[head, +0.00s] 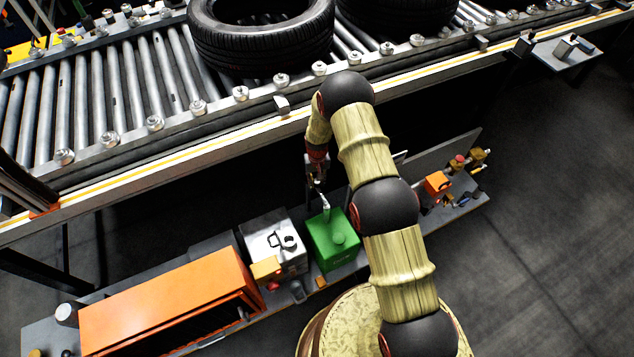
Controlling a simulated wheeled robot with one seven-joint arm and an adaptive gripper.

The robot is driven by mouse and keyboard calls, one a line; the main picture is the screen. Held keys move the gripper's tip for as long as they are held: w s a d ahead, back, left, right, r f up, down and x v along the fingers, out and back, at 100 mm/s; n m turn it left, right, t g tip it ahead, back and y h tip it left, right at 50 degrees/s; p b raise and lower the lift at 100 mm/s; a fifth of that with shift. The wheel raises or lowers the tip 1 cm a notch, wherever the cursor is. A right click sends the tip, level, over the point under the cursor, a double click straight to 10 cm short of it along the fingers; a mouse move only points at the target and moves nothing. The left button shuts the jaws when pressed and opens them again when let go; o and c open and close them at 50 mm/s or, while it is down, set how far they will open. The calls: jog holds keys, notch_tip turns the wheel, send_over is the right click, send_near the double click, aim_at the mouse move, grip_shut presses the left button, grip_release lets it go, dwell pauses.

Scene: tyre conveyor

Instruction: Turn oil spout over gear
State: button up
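A green oil can (333,241) stands on the low shelf below the conveyor. A thin pale spout (325,204) rises from its top towards my gripper. My gripper (317,186) points down at the top of the spout. It is small and dark here, so I cannot tell whether its fingers touch the spout or are closed. I cannot clearly make out a gear; the area under the conveyor is in deep shadow.
A silver box with a dark handle (273,246) stands just left of the green can. An orange toolbox (165,305) lies further left. Small orange items (437,185) sit at the shelf's right end. The roller conveyor (120,95) carries black tyres (262,50).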

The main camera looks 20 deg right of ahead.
grip_shut()
dwell(0.3)
dwell(0.3)
jog(key=s+a+n+p, duration=0.2)
jog(key=s+a+n, duration=0.4)
jog(key=s+n, duration=0.6)
jog(key=shift+s+a+n, duration=0.15)
jog(key=shift+a+n, duration=0.05)
jog(key=shift+n, duration=4)
